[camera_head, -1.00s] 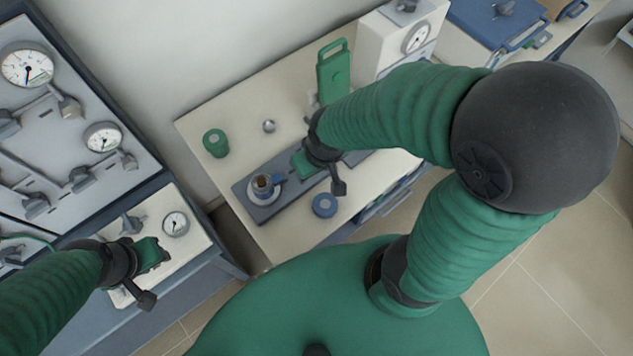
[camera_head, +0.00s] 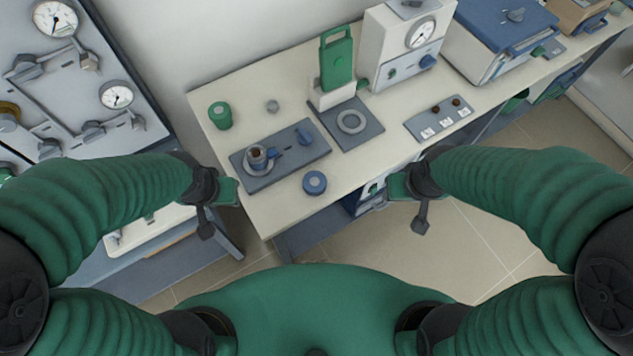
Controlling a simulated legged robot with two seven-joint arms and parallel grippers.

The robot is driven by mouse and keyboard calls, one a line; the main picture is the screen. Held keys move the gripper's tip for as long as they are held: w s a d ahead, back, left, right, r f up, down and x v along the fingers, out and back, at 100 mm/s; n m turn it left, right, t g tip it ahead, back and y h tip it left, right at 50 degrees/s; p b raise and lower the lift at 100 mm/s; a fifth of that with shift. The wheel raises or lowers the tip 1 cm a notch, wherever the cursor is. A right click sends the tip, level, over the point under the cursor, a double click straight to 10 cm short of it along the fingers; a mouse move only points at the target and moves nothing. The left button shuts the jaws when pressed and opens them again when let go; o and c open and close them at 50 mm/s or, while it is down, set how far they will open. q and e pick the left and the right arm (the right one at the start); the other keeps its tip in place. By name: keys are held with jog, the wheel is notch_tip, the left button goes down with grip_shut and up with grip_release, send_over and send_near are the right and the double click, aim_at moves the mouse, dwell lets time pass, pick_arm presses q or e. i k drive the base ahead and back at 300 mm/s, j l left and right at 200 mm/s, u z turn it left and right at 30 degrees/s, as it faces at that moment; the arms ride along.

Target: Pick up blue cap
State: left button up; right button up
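My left gripper (camera_head: 230,190) is left of the cap, near the bench's left front corner and apart from the cap. My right gripper (camera_head: 397,188) is to the right of the cap, at the front edge of the bench. Neither gripper visibly holds anything. Their fingers are seen from above, so their opening cannot be made out.
A green upright device (camera_head: 337,65) and a white gauge box (camera_head: 408,45) stand farther back. A gauge panel (camera_head: 75,85) rises at left.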

aim_at(314, 182)
jog(key=i+l+u, duration=0.15)
jog(key=l+u, duration=0.2)
jog(key=l, duration=0.25)
jog(key=i+l+u, duration=0.1)
jog(key=l+u, duration=0.25)
jog(key=l, duration=0.3)
jog(key=l+u, duration=0.35)
jog(key=l, duration=0.3)
